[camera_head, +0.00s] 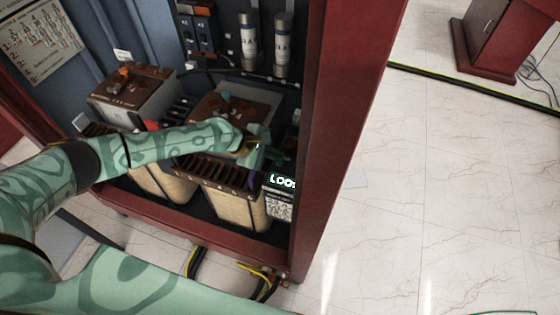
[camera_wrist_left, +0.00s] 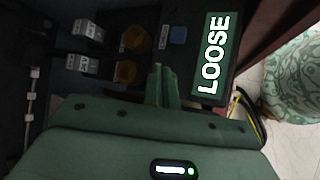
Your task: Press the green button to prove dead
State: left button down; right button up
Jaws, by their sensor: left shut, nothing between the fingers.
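My left gripper (camera_head: 258,146) reaches into the red cabinet, above the device with a lit display (camera_head: 283,182). In the left wrist view, its fingers (camera_wrist_left: 165,84) are shut together and empty. There the display (camera_wrist_left: 213,55) reads "LOOSE", and a small blue button (camera_wrist_left: 178,35) sits beside it. The fingertips are close to the dark panel; I cannot tell whether they touch it. I cannot make out a green button in either view; the gripper may hide it. My right gripper is not in view.
The red cabinet frame (camera_head: 338,120) stands close to the right of the gripper. Brown-topped transformers (camera_head: 133,88) and two grey cylinders (camera_head: 282,45) are inside. Two amber round parts (camera_wrist_left: 133,38) are near the fingers.

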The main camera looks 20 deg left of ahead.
pick_arm(q)
jog(key=shift+f, duration=0.3)
jog(key=shift+f, duration=0.45)
dwell(0.6)
jog(key=shift+r, duration=0.1)
jog(key=shift+r+p, duration=0.65)
jog(key=shift+r, duration=0.15)
notch_tip(320, 180, up, 5)
jog(key=p, duration=0.4)
jog(key=shift+p, duration=0.35)
dwell(0.6)
